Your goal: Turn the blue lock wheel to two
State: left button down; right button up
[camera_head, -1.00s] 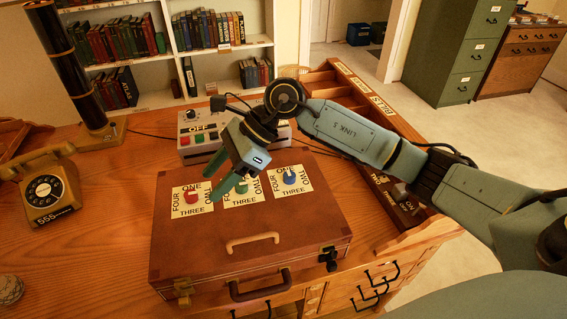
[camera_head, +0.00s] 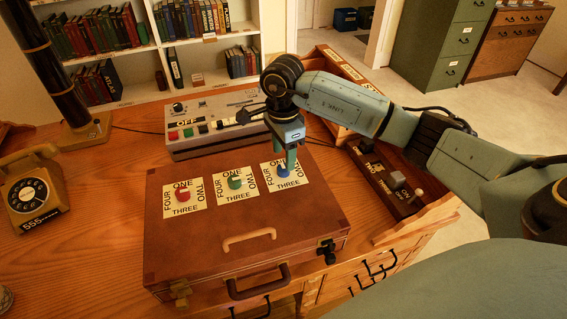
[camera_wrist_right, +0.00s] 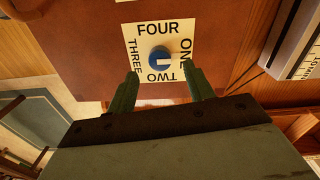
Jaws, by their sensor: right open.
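The blue lock wheel (camera_head: 283,171) sits on the right-hand white card on the lid of a brown case (camera_head: 200,240). In the right wrist view the blue wheel (camera_wrist_right: 160,60) lies at the middle of its card, with FOUR, ONE, TWO and THREE around it. It has a pale mark, whose pointing is hard to tell. My right gripper (camera_head: 284,163) points down at the blue wheel. In the wrist view its two green fingers (camera_wrist_right: 162,82) are open, tips apart, just short of the wheel's two sides. My left gripper is not in view.
Red (camera_head: 183,194) and green (camera_head: 235,182) wheels sit on the lid left of the blue one. A grey switch box (camera_head: 205,120) stands behind the case, a telephone (camera_head: 35,190) at the left. A wooden tray (camera_head: 385,185) is at the right.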

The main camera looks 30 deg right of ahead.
aim_at(284, 167)
jog(key=shift+f, duration=2.05)
jog(key=shift+c, duration=0.4)
jog(key=c, duration=0.9)
